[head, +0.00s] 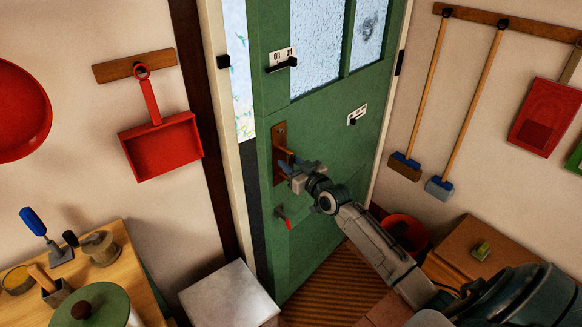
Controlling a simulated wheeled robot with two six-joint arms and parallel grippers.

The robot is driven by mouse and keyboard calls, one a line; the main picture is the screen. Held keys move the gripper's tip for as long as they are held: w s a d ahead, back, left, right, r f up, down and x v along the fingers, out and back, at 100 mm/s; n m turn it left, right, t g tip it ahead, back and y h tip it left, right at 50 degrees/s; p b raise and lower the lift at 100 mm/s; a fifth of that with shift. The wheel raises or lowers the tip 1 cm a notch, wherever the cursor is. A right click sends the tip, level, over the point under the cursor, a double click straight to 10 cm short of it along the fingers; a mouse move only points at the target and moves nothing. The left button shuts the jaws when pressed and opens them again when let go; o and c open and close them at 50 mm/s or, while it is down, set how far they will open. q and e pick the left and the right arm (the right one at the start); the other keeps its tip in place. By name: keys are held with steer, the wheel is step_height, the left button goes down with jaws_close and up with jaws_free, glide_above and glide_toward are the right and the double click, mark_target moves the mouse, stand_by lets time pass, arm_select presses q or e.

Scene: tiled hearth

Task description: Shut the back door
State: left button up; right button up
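The green back door (340,112) stands ajar, with glass panes in its upper part. Its hinge side is at the right. A gap at its left edge shows the bright outdoors (240,85). A brown latch plate (279,150) with a dark blue handle sits near the door's left edge. My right gripper (289,170) is at this handle, its fingers close to or touching the door hardware. Whether the fingers are closed around the handle is too small to tell. A key with a red tag (285,218) hangs below. My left gripper is out of view.
A pale box or stool (230,295) stands close to the door's lower left. A wooden bench (135,255) with tools is at the left. A red bucket (405,232) and a wooden cabinet (470,240) are at the right. Brooms (470,105) hang on the right wall.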

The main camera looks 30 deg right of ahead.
mark_target(279, 157)
steer(key=shift+c, duration=0.4)
